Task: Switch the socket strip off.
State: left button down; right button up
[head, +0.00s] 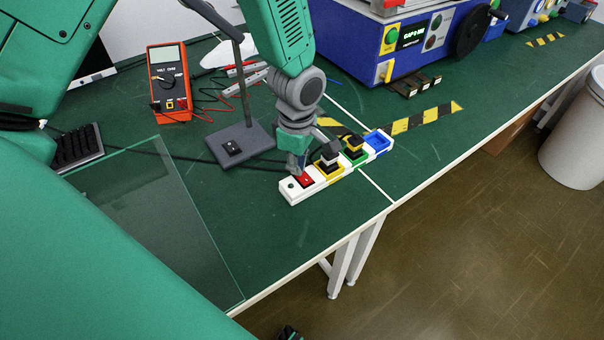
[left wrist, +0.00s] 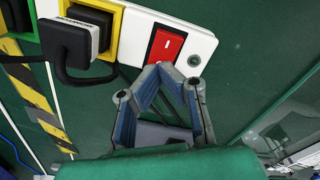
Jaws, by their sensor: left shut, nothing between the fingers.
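The white socket strip (head: 291,195) lies on the green bench near its front edge. It has a red rocker switch (head: 304,181) at the near left end, then yellow, green and blue sockets. Black plugs sit in the yellow and green sockets. My left gripper (head: 299,172) is shut and empty, pointing down at the switch. In the left wrist view the red switch (left wrist: 166,46) shows just beyond the gripper's joined fingertips (left wrist: 160,70). I cannot tell whether they touch it, or which way the rocker is tipped. My right gripper is not in view.
A grey stand (head: 240,145) with an upright post is close behind the strip. An orange multimeter (head: 169,85) with leads stands at the back left. A glass sheet (head: 165,215) lies to the left. A blue machine (head: 365,50) is at the back.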

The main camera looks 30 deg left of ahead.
aim_at(303, 174)
pick_arm(q)
jog(key=shift+r+p, duration=0.4)
jog(key=shift+r, duration=0.2)
jog(key=r+p, duration=0.1)
jog(key=d+r+p, duration=0.1)
jog(key=r, duration=0.1)
jog(key=shift+d+p, duration=0.15)
jog(key=shift+p, duration=0.2)
jog(key=shift+r+p, duration=0.65)
jog(key=shift+p, duration=0.05)
jog(key=shift+a+r+p, duration=0.55)
jog(key=shift+r+p, duration=0.2)
jog(key=shift+p, duration=0.05)
jog(key=shift+d, duration=0.4)
